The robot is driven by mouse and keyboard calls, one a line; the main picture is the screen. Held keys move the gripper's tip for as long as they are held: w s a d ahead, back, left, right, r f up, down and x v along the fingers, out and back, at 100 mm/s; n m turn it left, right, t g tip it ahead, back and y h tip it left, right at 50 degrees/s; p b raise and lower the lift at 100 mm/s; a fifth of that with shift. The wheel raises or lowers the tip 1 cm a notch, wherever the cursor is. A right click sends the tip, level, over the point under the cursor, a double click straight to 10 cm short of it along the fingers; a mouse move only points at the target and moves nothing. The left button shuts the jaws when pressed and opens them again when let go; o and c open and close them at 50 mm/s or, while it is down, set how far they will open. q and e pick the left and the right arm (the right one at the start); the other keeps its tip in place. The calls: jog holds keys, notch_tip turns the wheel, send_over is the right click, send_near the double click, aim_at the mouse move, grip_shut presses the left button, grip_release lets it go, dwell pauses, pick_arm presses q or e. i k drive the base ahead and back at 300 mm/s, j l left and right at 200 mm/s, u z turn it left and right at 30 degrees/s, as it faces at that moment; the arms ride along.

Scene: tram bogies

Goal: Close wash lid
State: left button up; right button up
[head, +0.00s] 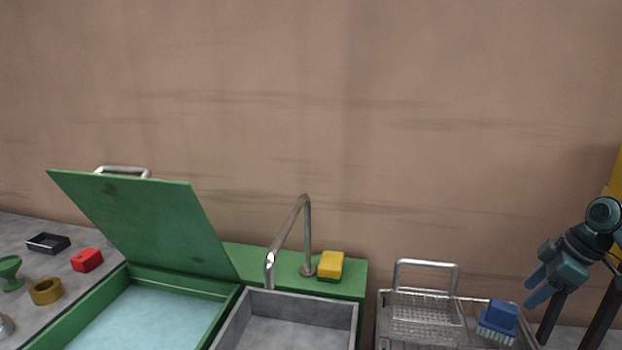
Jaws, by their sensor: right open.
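The green wash lid (150,218) stands raised and tilted back in the head view, hinged at the back of the green wash basin (221,321). A metal handle (122,170) shows at its upper edge. Pale blue liquid or a pale blue floor fills the basin below it. My right gripper (534,289) is at the far right, open and empty, beside the blue brush and well away from the lid. My left gripper is not in view.
A grey sink (296,306) with a metal tap (306,230) and a yellow sponge (330,264) lies right of the basin. A wire basket (425,318) and blue brush (498,318) stand further right. A red block (87,260) and brass ring (45,291) lie left.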

aim_at(161, 223)
jog(key=k+j, duration=0.65)
jog(key=j, duration=0.3)
